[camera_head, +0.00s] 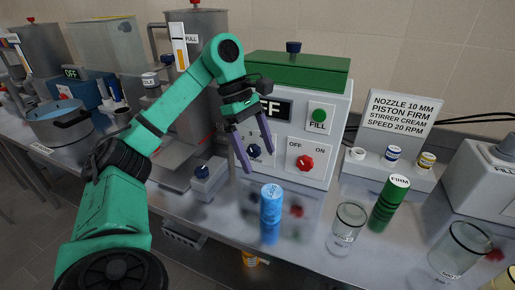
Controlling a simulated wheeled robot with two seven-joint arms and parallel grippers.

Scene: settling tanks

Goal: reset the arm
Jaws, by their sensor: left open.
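My left arm (144,135) is green with black joints and comes in from the left, bent at the elbow. The box has a green lid and a green FILL button (319,115). My right gripper is not in the picture.
A blue cylinder (271,203), a dark green cylinder (389,203) and clear glasses (347,228) stand on the shiny metal bench. A sign stand (399,112) with small capped jars is behind. A metal pot (60,122) and tanks are at left.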

